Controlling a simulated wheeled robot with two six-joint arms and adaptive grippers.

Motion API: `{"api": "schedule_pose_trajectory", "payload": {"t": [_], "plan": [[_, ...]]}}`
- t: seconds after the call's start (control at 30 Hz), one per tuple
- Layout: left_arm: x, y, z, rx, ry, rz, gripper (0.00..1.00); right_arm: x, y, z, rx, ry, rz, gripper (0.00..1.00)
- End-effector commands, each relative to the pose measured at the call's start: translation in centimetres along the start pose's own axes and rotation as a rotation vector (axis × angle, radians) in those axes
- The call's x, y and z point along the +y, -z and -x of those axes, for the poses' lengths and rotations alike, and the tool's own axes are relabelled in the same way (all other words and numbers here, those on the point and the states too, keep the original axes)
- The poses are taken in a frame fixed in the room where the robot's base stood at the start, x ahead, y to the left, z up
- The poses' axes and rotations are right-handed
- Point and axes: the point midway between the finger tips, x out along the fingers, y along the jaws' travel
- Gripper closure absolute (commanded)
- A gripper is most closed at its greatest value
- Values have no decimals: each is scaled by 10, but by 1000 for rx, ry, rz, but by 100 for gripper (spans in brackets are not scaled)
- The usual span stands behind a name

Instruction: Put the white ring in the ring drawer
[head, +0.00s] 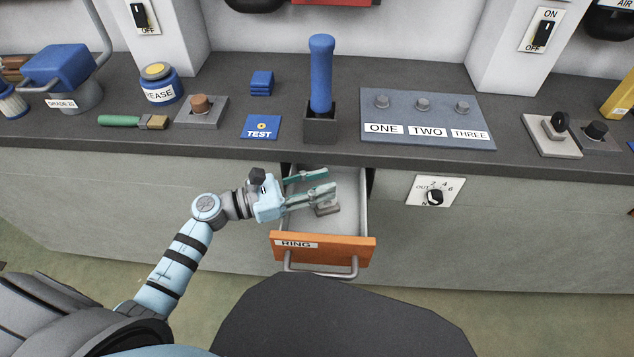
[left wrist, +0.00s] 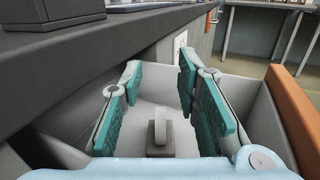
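The ring drawer (head: 352,250) is pulled open, with an orange front labelled RING and a grey inside. It also shows in the left wrist view (left wrist: 247,95). My left gripper (head: 329,181) is over the open drawer, its teal fingers spread apart with nothing between the tips (left wrist: 160,72). Below the fingers, a small grey-brown block (head: 326,210) sits on the drawer floor. In the left wrist view a pale upright piece (left wrist: 160,127) stands in this block (left wrist: 161,148). It may be the white ring seen edge-on; I cannot tell for sure. My right gripper is not in view.
The worktop holds a blue-handled lever (head: 321,75), a plate labelled ONE, TWO, THREE (head: 440,110), a blue TEST card (head: 261,127) and a grease jar (head: 160,85). A dial (head: 435,191) sits right of the drawer. The worktop edge overhangs the drawer's back.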

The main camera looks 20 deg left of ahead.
Motion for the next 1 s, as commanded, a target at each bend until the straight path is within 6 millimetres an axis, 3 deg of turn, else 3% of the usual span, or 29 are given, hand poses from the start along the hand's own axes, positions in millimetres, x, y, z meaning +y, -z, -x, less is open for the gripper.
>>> {"api": "schedule_pose_trajectory", "payload": {"t": [0.03, 0.13, 0.33, 0.4, 0.7, 0.83, 1.0], "plan": [[-1, 13, 2, 24, -4, 2, 70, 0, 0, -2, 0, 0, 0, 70], [-1, 12, 3, 24, -4, 1, 70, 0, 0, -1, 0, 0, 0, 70], [-1, -6, 3, 24, -5, 1, 70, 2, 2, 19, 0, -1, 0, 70], [-1, 1, 19, 27, -6, 0, 70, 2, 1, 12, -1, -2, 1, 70], [-1, -3, 92, 22, -4, 1, 70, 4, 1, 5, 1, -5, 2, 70], [-1, -6, 112, 18, -3, 2, 70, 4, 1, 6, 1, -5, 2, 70], [-1, -7, 122, 14, -4, 1, 70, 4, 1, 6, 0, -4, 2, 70]]}}
